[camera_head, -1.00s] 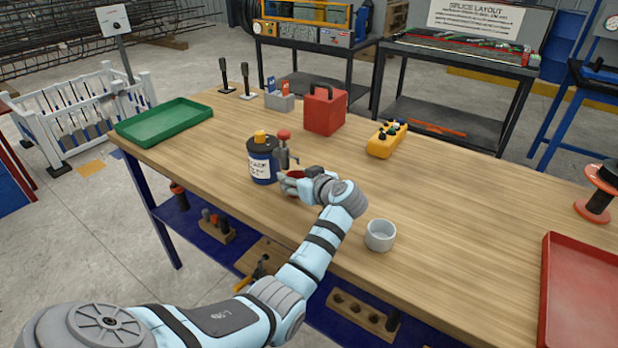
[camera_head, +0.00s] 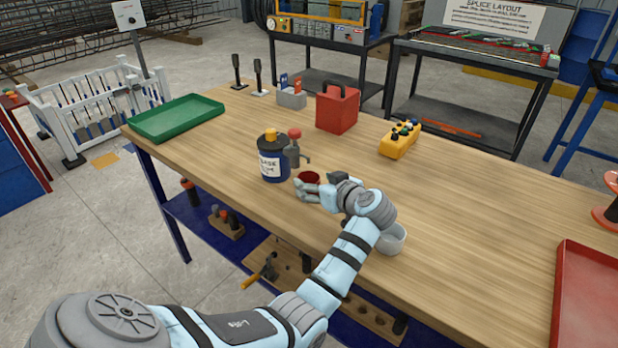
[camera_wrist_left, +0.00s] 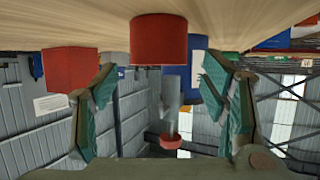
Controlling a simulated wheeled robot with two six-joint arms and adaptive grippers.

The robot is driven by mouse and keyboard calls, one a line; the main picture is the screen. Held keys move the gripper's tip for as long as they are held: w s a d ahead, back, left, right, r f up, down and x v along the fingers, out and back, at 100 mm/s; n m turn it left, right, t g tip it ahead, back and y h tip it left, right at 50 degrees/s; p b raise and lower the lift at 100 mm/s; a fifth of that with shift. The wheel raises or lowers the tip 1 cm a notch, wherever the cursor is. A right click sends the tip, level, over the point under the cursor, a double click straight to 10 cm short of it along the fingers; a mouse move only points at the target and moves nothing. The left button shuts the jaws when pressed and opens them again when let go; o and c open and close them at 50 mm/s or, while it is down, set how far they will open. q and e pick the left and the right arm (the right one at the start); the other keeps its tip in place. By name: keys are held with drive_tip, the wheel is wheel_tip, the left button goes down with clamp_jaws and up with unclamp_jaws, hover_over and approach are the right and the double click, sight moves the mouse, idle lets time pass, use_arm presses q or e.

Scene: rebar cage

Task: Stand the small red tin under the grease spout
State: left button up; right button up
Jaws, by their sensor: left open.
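The small red tin (camera_head: 309,177) stands upright on the bench, just below the spout tip (camera_head: 306,159) of the blue grease can (camera_head: 272,168). The can has a grey pump with a red knob (camera_head: 294,133). In the left wrist view, which is upside down, the tin (camera_wrist_left: 159,40) is at top centre, with the pump's red knob (camera_wrist_left: 172,141) lower down. My left gripper (camera_head: 303,187) is open beside the tin, on the side nearer me. Its fingers are spread wide with nothing between them. My right gripper is not in view.
A red toolbox (camera_head: 337,108), a yellow control box (camera_head: 399,140) and a green tray (camera_head: 176,118) stand farther back. A red tray (camera_head: 590,300) lies at right. The bench's middle right is clear.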

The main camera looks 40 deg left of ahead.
use_arm(q)
drive_tip(key=v, duration=0.7)
drive_tip(key=shift+d+r, duration=0.15)
drive_tip(key=shift+d, duration=0.05)
drive_tip(key=shift+a, duration=0.1)
